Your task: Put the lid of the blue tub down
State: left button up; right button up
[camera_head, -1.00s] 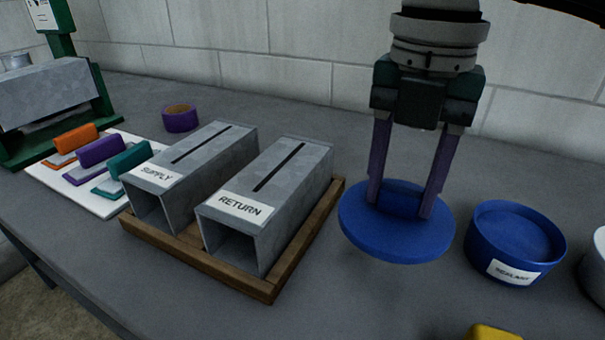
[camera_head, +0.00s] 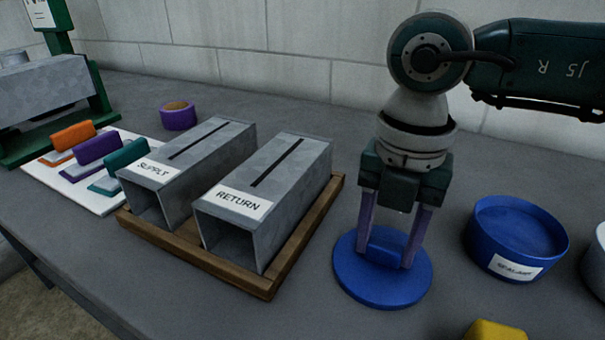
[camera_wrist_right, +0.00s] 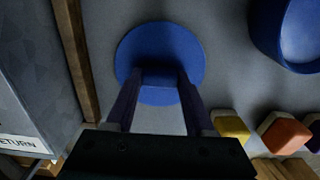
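The blue lid (camera_head: 385,287) is a round disc with a raised block handle. It lies flat and level at the table surface, between the wooden tray and the blue tub (camera_head: 515,240). Whether it fully touches the table is hard to tell. My right gripper (camera_head: 392,255) points down with its two purple fingers on either side of the handle, closed on it. The wrist view also shows the lid (camera_wrist_right: 160,48) with the handle between the fingertips (camera_wrist_right: 160,80). The tub, labelled SEALANT, stands open to the right. My left gripper is not in view.
The wooden tray (camera_head: 262,287) with the SUPPLY (camera_head: 190,165) and RETURN (camera_head: 265,195) ducts stands close left of the lid. A yellow object (camera_head: 495,331) is at the front edge of the view. A pale round container (camera_head: 597,262) is at far right. Bare table lies behind the lid.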

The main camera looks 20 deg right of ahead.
aim_at(386, 244)
jog(key=o, duration=0.5)
jog(key=shift+c, duration=0.2)
jog(key=shift+r+p, duration=0.3)
notch_tip(386, 244, up, 12)
jog(key=shift+f, duration=0.15)
